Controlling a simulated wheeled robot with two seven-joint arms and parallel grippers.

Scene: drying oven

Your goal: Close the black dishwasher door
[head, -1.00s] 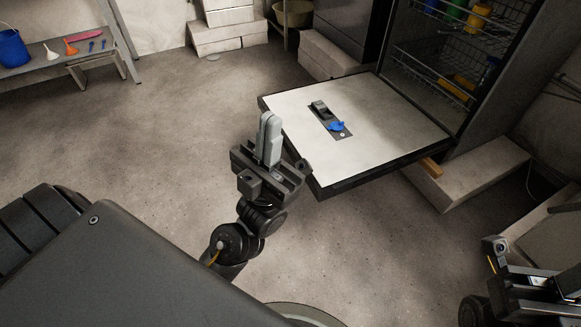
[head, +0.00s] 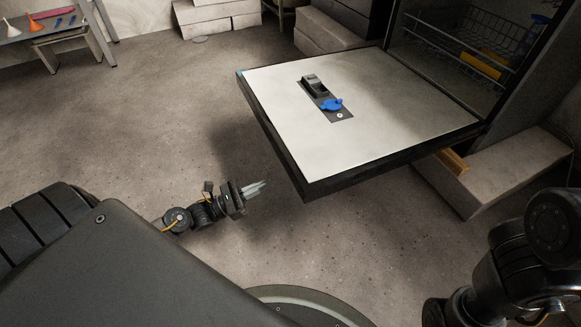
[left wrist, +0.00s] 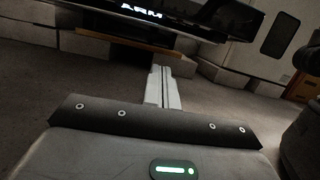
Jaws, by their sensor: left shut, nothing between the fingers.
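The black dishwasher door (head: 345,110) is folded down and lies open, roughly level. Its inner face is pale, with a dark dispenser and a blue cap (head: 332,104). The dishwasher opening (head: 440,70) behind it shows wire racks. My left gripper (head: 262,184) is shut and empty, left of the door's near corner and apart from it, apparently lower than the door. Its closed fingers (left wrist: 163,88) also show in the left wrist view, pointing toward a dark slab with bright letters across the top (left wrist: 150,18), probably the door's edge. My right arm shows at lower right; its gripper does not.
Pale blocks (head: 500,170) and a wooden piece (head: 453,160) lie under the dishwasher. A bench (head: 50,32) with funnels stands at upper left. The floor left of the door is clear.

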